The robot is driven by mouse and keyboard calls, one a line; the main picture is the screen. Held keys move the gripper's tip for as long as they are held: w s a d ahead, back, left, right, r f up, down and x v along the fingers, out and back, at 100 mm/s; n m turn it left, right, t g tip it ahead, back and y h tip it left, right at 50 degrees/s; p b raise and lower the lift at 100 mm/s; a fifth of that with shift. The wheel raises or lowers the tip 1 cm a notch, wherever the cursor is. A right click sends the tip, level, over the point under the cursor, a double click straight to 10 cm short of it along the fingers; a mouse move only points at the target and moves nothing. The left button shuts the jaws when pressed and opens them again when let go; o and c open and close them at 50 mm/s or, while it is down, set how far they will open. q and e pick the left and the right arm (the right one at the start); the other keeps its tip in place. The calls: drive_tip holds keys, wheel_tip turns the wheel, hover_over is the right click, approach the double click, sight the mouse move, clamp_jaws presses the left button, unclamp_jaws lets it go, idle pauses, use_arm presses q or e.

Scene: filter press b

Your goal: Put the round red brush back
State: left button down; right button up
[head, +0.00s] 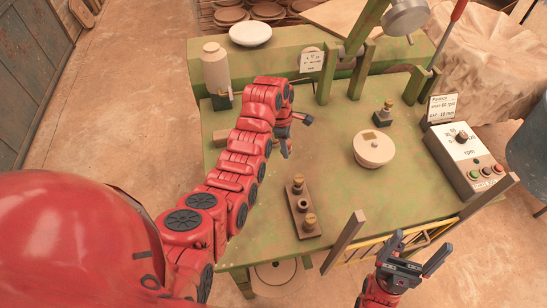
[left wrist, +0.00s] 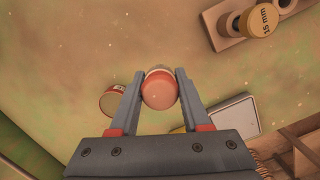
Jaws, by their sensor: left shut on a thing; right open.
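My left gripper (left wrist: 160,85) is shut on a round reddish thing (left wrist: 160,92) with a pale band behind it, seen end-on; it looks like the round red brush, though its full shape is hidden. In the head view, my left gripper (head: 292,135) is over the green table, left of its middle, and the held thing is not clear there. In the left wrist view, a short round container (left wrist: 115,101) with a red-orange band is just left of the fingers. My right gripper (head: 412,263) is open and empty at the table's front right edge.
A wooden block with brass-topped pieces (head: 303,207) stands near the front. A round pale disc (head: 374,150), a small brass-topped piece (head: 384,113) and a control box (head: 467,155) are to the right. A pale bottle (head: 215,68) and white bowl (head: 250,33) are at the back left.

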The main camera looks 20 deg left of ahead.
sight(287, 164)
use_arm(q)
wheel_tip(287, 164, down, 2)
drive_tip(key=shift+f+p, duration=0.25)
drive_tip(key=shift+p, duration=0.15)
drive_tip(key=shift+f, duration=0.4)
drive_tip(key=shift+f+p, duration=0.35)
drive_tip(key=shift+f, duration=1.5)
drive_tip(key=shift+f, duration=0.25)
drive_tip(key=shift+c, duration=1.8)
unclamp_jaws()
drive_tip(key=shift+r, duration=0.1)
